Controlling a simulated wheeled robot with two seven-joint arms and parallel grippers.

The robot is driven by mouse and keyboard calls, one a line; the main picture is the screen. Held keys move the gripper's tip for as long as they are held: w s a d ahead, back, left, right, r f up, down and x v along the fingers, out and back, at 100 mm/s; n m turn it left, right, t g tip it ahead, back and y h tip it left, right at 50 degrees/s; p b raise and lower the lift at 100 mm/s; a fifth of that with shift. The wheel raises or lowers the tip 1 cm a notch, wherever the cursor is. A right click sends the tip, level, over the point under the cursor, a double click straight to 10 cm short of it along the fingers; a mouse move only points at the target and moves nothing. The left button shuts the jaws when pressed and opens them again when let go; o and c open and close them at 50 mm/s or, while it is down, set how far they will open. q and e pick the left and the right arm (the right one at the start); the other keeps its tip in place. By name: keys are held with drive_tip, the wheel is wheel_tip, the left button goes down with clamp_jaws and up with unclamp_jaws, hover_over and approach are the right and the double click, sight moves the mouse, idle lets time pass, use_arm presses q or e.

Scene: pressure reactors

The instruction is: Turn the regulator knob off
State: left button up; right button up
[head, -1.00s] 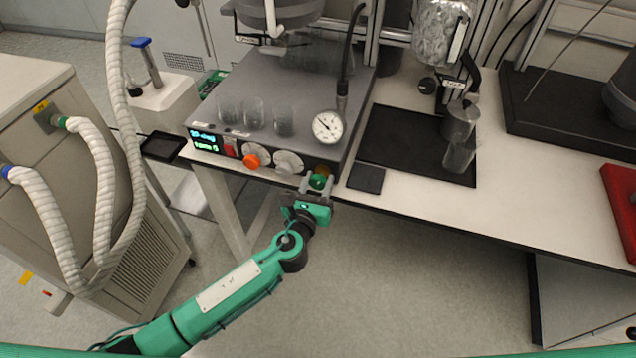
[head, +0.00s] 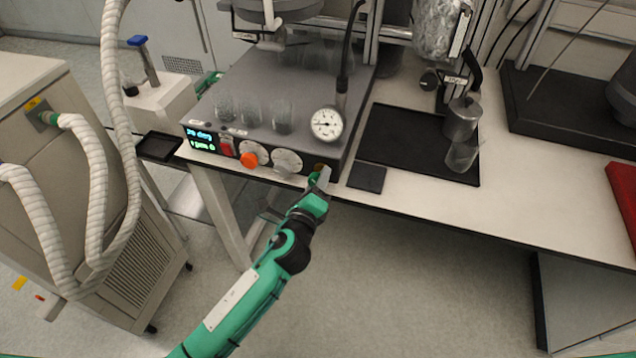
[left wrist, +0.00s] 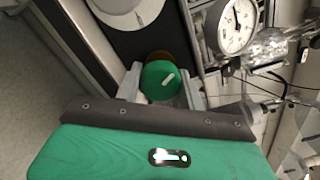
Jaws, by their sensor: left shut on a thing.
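The round green knob (left wrist: 158,76) with a short slanted white mark sits at the right end of the dark front panel (head: 233,163). In the left wrist view it is between the two fingers of my left gripper (left wrist: 161,86), which is shut on it. In the head view, my left gripper (head: 320,180) is at this corner, turned edge-on, and hides most of the knob. A round white pressure gauge (head: 326,124) stands above the knob; it also shows in the left wrist view (left wrist: 236,25). My right gripper is not in view.
An orange-marked knob (head: 249,160), a white dial (head: 287,161) and a lit display (head: 202,139) are left on the panel. Several glass beakers stand on top. A small black pad (head: 367,177) and a black tray (head: 405,135) lie to the right. Floor in front is clear.

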use_arm(q)
drive_tip(key=shift+n, duration=3.7)
drive_tip(key=n, duration=0.2)
drive_tip(key=shift+r+n, duration=0.1)
drive_tip(key=shift+n, duration=1)
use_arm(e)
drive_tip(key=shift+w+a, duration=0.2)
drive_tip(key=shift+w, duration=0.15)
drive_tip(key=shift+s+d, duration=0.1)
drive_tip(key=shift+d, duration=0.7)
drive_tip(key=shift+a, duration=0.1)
